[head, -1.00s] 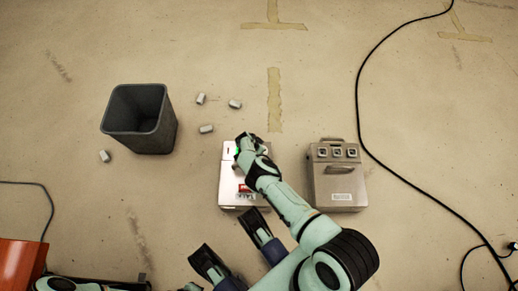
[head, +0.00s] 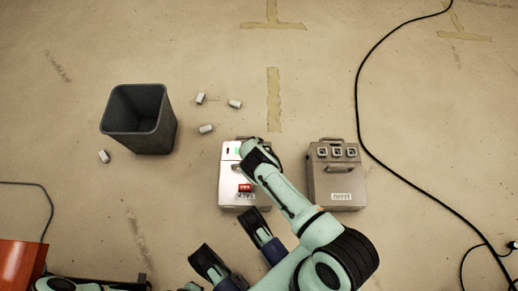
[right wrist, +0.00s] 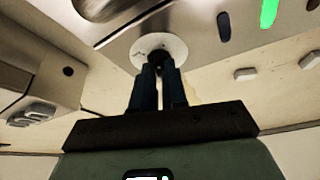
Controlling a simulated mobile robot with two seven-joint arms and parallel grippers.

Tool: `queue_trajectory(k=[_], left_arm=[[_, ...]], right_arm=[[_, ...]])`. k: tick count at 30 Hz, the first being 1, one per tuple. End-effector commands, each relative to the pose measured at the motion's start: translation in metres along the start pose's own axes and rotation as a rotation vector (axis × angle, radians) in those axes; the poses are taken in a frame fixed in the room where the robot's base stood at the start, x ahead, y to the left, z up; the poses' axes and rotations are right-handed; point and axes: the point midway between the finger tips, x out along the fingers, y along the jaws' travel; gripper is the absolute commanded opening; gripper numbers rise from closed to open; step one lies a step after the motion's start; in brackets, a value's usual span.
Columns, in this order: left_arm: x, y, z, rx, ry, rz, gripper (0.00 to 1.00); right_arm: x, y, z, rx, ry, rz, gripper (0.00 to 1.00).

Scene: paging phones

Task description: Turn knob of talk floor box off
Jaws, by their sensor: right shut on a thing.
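The talk floor box (head: 229,190) is a pale metal box standing on the floor, with a TALK label and a red part near its front. A green light (head: 238,152) shows on its upper panel, beside a dark slot. The end of my right arm covers the box's upper right, so my right gripper is hidden in the head view. In the right wrist view my right gripper (right wrist: 158,88) is shut on the knob, in front of a round white disc (right wrist: 158,50) on the panel. The knob itself is mostly hidden. My left gripper (head: 230,247) is open and empty in front of the box.
A similar grey box (head: 337,180) stands just to the right. A dark bin (head: 140,125) stands at the left, with several small pale cylinders (head: 206,128) near it. A black cable (head: 365,140) runs along the right. A red object (head: 18,262) is at the lower left.

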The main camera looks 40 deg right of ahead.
Motion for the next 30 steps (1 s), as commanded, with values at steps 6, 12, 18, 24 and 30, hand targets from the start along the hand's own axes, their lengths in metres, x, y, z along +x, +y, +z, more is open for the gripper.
queue_trajectory(k=[6,12,18,24,30], left_arm=[[-0.0011,0.0014,-0.0015,0.002,0.006,0.003,0.00],[-0.0017,0.0024,-0.0027,0.004,0.011,0.005,0.00],[-0.0010,0.0017,-0.0021,0.003,0.008,0.003,0.00],[-0.0001,0.0002,-0.0004,0.000,0.001,0.000,0.00],[0.0001,-0.0003,0.0002,-0.001,-0.001,-0.001,0.00]], right_arm=[[-0.0005,0.0031,-0.0022,-0.183,0.000,-0.080,0.00],[-0.0001,0.0053,-0.0038,-0.359,0.002,-0.153,0.00],[0.0006,0.0071,-0.0054,-0.533,0.004,-0.226,0.00],[0.0013,0.0083,-0.0068,-0.704,0.005,-0.297,0.00],[0.0021,0.0096,-0.0076,-0.849,0.005,-0.356,0.00]])
